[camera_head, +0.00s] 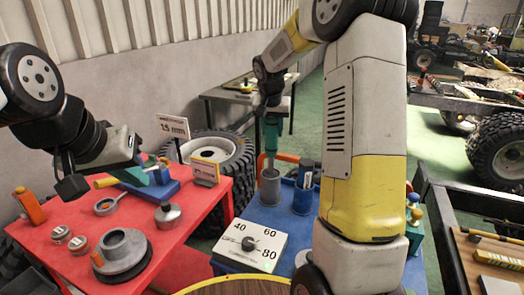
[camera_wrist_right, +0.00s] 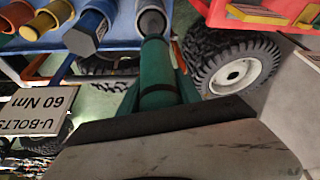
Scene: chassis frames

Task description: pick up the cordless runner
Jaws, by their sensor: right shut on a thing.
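The cordless runner, a teal-green tool (camera_head: 270,136), stands upright with its lower end in a grey cup (camera_head: 269,188) on the blue bench. In the right wrist view its green body (camera_wrist_right: 158,72) runs up to the cup's mouth (camera_wrist_right: 151,22). My right gripper (camera_head: 271,106) is shut on the runner near its top; the fingertips are hard to make out in both views. My left gripper (camera_head: 104,178) hangs over the red table, apart from the runner. It looks open and empty, partly hidden by its own body.
A blue cup (camera_head: 303,190) stands right of the grey one. A dial plate (camera_head: 250,245) marked 40, 60, 80 lies in front. The red table (camera_head: 190,215) holds a grey round part (camera_head: 122,255), small parts and signs. A tyre (camera_head: 238,165) stands behind.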

